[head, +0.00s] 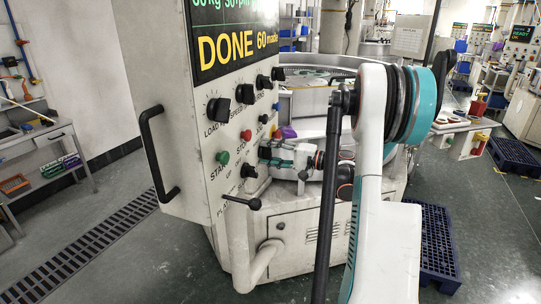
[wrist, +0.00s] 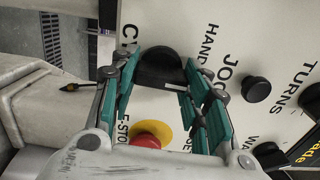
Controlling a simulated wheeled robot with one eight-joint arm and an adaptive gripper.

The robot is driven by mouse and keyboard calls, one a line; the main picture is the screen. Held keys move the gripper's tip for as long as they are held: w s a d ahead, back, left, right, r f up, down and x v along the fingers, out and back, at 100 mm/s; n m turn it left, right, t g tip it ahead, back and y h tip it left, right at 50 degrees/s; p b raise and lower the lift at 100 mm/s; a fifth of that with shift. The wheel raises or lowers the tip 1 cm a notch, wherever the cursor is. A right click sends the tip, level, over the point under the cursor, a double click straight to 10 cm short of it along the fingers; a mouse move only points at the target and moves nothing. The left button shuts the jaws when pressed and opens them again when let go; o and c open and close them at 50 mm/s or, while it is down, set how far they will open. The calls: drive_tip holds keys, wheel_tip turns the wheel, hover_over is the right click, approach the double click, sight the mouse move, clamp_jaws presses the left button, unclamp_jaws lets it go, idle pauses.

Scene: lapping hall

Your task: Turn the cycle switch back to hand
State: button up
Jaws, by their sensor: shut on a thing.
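The cycle switch is a black round knob (wrist: 160,66) on the pale panel, between the labels starting "CY" and "HAND" in the wrist view. A white mark shows at its lower right edge; I cannot tell which label it points to. My gripper (wrist: 162,78) has its teal pads on both sides of the knob and is shut on it. In the head view my gripper (head: 276,158) reaches the panel's right side from the right, and the switch is mostly hidden there.
A red emergency stop (wrist: 150,134) on a yellow disc sits close below the knob, between my fingers. Other black knobs (wrist: 256,89) lie to the right. In the head view the panel (head: 218,185) carries a green button (head: 222,157), a handle (head: 158,155) and a "DONE" display (head: 235,45).

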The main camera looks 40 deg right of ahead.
drive_tip(key=n+b, duration=0.1)
drive_tip(key=n, duration=0.5)
drive_tip(key=shift+n, duration=0.3)
idle(0.4)
drive_tip(key=o, duration=1.1)
drive_tip(key=shift+c, duration=0.2)
drive_tip(key=v, duration=1.2)
drive_tip(key=shift+a, duration=0.1)
